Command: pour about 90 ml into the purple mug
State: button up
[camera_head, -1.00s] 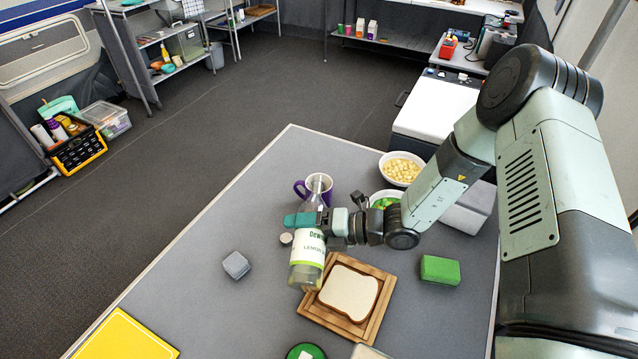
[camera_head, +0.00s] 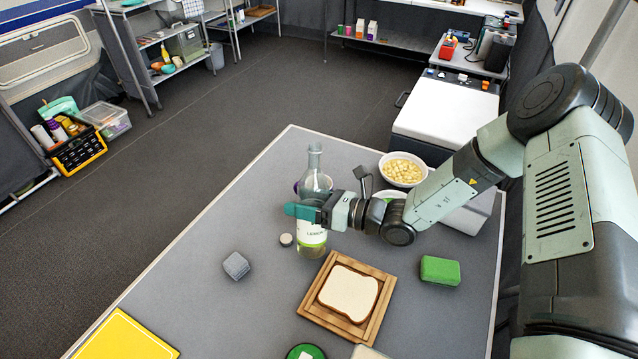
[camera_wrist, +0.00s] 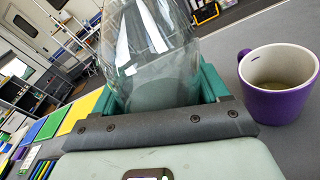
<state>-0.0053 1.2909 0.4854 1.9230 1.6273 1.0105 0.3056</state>
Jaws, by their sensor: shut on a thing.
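My gripper (camera_head: 305,211) is shut around the middle of a clear glass bottle (camera_head: 312,238) with a pale label and pale liquid low inside. The bottle stands close to upright; I cannot tell whether its base touches the table. The purple mug (camera_head: 296,187) is mostly hidden behind the bottle in the head view. In the wrist view the bottle's glass (camera_wrist: 150,50) is between the teal fingers, and the upright mug (camera_wrist: 276,100) is to its right, apart from it. A tan-grey surface shows inside the mug; its level is unclear.
A small round cap (camera_head: 286,240) and a grey block (camera_head: 236,265) lie left of the bottle. A wooden board with bread (camera_head: 350,291) is in front, a green sponge (camera_head: 440,270) to the right. A bowl of yellowish pieces (camera_head: 402,170) stands behind. The table's left side is mostly clear.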

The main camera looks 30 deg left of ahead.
jog(key=n, duration=0.1)
jog(key=w+n+y, duration=0.1)
jog(key=n, duration=0.2)
jog(key=shift+w+a, duration=0.2)
jog(key=shift+a, duration=0.05)
dwell(2.6)
